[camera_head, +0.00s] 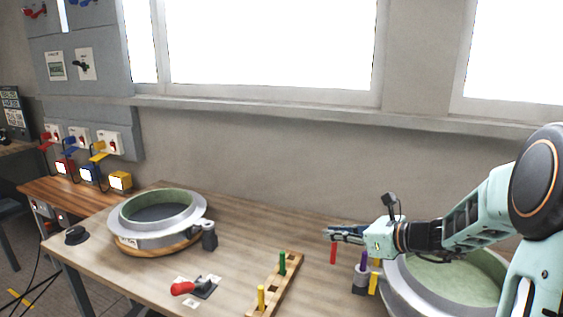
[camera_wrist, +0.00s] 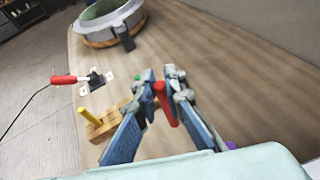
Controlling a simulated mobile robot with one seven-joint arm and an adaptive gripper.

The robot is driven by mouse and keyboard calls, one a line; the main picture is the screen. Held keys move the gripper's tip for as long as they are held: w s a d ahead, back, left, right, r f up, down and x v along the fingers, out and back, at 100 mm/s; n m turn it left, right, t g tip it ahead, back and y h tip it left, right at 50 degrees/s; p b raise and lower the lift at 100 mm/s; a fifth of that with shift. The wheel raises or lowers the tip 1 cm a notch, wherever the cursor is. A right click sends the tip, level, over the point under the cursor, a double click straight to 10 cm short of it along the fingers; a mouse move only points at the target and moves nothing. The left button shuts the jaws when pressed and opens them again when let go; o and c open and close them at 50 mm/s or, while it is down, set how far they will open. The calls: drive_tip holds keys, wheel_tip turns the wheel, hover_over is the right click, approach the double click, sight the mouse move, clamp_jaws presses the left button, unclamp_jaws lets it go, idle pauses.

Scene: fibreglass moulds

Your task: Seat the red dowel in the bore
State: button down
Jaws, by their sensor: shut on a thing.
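My gripper (camera_head: 334,233) is shut on the red dowel (camera_head: 333,252), which hangs below the fingertips, roughly upright and above the table. In the wrist view, the red dowel (camera_wrist: 165,104) sits between the blue fingers. A wooden rack (camera_head: 274,286) stands to the left and nearer, with a green dowel (camera_head: 282,263) and a yellow dowel (camera_head: 261,297) upright in it. A purple dowel (camera_head: 364,260) stands in a grey holder (camera_head: 360,281) just right of the red dowel.
The round left mould (camera_head: 150,233) rests on a wooden base. A right mould (camera_head: 405,294) lies under my arm. A yellow piece (camera_head: 373,284) stands by the purple dowel. The table between rack and wall is clear.

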drive_tip(key=s+f+n+g+y, duration=0.2)
drive_tip(key=s+f, duration=0.5)
drive_tip(key=s, duration=0.4)
wheel_tip(320, 180, up, 10)
drive_tip(key=p, duration=1.7)
drive_tip(key=shift+a+h, duration=0.15)
drive_tip(key=shift+h, duration=0.15)
drive_tip(key=shift+w+f, duration=0.1)
